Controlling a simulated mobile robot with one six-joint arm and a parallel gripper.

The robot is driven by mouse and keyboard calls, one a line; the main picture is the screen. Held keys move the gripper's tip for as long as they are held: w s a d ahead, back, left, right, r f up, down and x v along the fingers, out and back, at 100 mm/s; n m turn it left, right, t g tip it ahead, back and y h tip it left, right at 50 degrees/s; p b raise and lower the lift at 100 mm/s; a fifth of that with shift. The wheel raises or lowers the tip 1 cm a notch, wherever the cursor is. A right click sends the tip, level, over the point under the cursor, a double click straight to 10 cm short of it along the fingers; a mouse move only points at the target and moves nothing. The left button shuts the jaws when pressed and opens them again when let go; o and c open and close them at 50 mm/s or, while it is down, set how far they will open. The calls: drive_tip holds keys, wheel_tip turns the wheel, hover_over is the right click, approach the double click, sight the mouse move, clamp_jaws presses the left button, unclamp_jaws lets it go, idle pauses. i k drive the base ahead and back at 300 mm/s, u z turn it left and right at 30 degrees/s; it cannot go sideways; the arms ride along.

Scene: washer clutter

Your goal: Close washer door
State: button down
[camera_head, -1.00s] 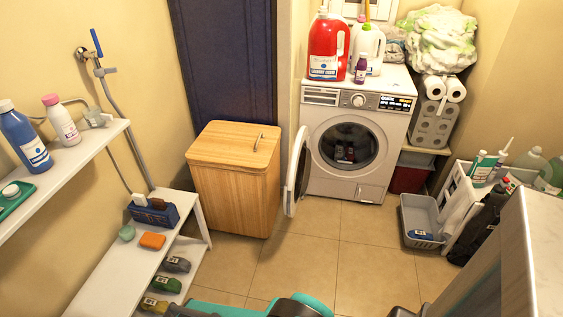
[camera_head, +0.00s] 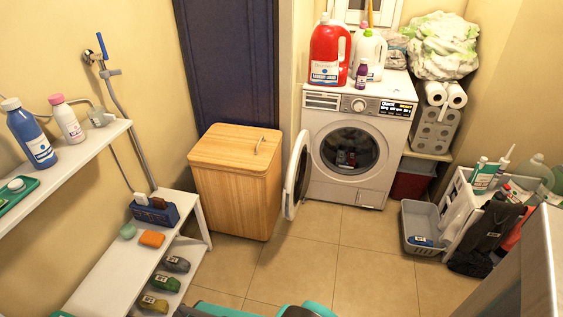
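The white washer (camera_head: 345,192) stands against the back wall, past the middle of the floor. Its round door (camera_head: 296,175) is wide open, swung out to the left and seen nearly edge-on. The round drum opening (camera_head: 350,148) is uncovered, and some dark and coloured items show inside it. My gripper is not in view. Only teal and dark parts, which look like my own body, show at the bottom edge.
A wooden hamper (camera_head: 235,190) stands just left of the open door. A grey basket (camera_head: 421,222) and a white rack (camera_head: 461,212) stand at the right. A low white shelf (camera_head: 112,262) runs along the left. The tiled floor (camera_head: 310,250) before the washer is clear.

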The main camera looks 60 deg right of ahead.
sight(301, 176)
drive_tip(key=z, duration=0.1)
drive_tip(key=i, duration=0.95)
drive_tip(key=u, duration=0.1)
